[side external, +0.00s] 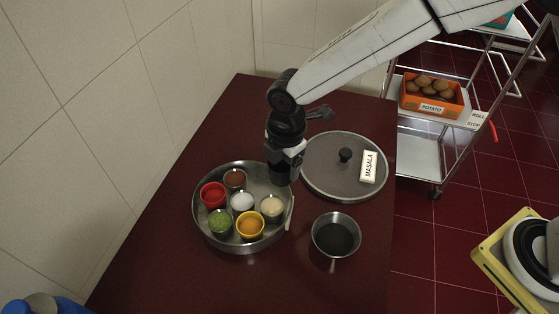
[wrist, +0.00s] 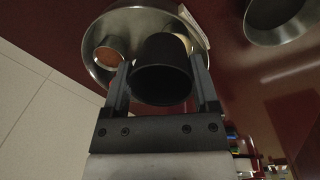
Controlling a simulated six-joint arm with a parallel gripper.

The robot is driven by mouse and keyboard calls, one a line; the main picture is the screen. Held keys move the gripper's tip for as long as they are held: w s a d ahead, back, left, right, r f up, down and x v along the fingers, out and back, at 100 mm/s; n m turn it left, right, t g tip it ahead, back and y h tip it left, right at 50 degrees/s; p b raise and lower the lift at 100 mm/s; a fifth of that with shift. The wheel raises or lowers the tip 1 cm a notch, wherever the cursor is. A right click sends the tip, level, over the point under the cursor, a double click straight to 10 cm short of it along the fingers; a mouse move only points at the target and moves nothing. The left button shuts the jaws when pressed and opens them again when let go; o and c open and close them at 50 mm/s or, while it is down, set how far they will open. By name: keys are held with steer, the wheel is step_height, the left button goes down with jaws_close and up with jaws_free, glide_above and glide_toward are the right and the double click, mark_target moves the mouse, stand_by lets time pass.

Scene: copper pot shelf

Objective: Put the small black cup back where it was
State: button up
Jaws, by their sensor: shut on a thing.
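My gripper (wrist: 160,88) is shut on the small black cup (wrist: 162,68); in the wrist view the cup sits between the two fingers with its open mouth facing the camera. In the side external view the black cup (side external: 283,172) hangs under my gripper (side external: 285,158), partly covered by it, at the upper right rim of the round steel tray (side external: 205,230). I cannot tell its exact height above the tray. The tray holds several small cups: red (side external: 213,194), brown (side external: 235,179), white (side external: 242,203), beige (side external: 272,207), green (side external: 220,221) and yellow (side external: 250,224).
A round lid (side external: 325,180) with a black knob lies behind and to the right, with a white MASALA block (side external: 368,167) on it. A steel bowl (side external: 336,236) with dark contents stands at the right. The dark red table (side external: 300,285) is clear in front.

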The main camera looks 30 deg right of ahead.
steer(key=shift+w+a+f, duration=0.35)
steer(key=shift+w+f, duration=0.35)
steer(key=shift+f, duration=0.2)
steer(key=shift+w+a+f, duration=0.3)
steer(key=shift+w+f, duration=0.35)
steer(key=shift+f, duration=0.25)
steer(key=shift+w+a+f, duration=0.35)
steer(key=shift+w+f, duration=0.35)
steer(key=shift+f, duration=0.2)
steer(key=shift+f, duration=0.15)
steer(key=shift+w+a+f, duration=0.1)
steer(key=shift+w+f, duration=0.1)
steer(key=shift+w, duration=0.05)
steer(key=shift+f, duration=1.5)
steer(key=shift+f, duration=0.15)
steer(key=o, duration=1.1)
steer(key=shift+s+r, duration=0.2)
steer(key=shift+r, duration=2.9)
steer(key=shift+s+r, duration=0.2)
steer(key=shift+r, duration=2.85)
